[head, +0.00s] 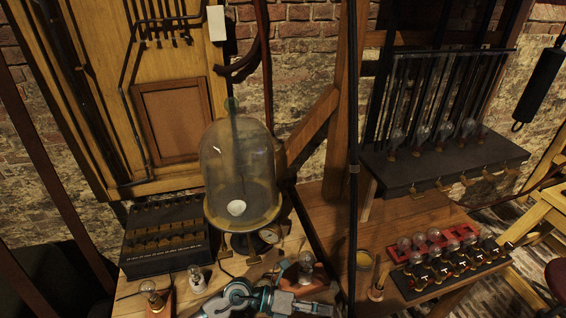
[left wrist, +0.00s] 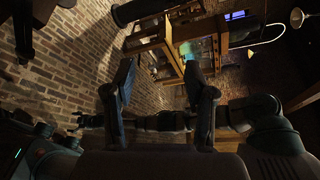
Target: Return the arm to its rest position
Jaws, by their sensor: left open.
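My left gripper (head: 282,301) shows at the bottom edge of the head view, low in front of the wooden bench, with part of my grey and teal arm. In the left wrist view the two dark fingers of the left gripper (left wrist: 160,85) stand wide apart with nothing between them. The gripper is open and empty. The rest of the left arm is cut off by the frame in the head view. My right gripper is not seen in the head view.
A glass bell jar (head: 238,160) stands on the bench behind the gripper. A black slotted box (head: 165,262) is to its left. Small bulbs on stands (head: 197,279) are close by. At right are a red bulb holder (head: 437,243) and a dark shelf (head: 445,162) with bulbs.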

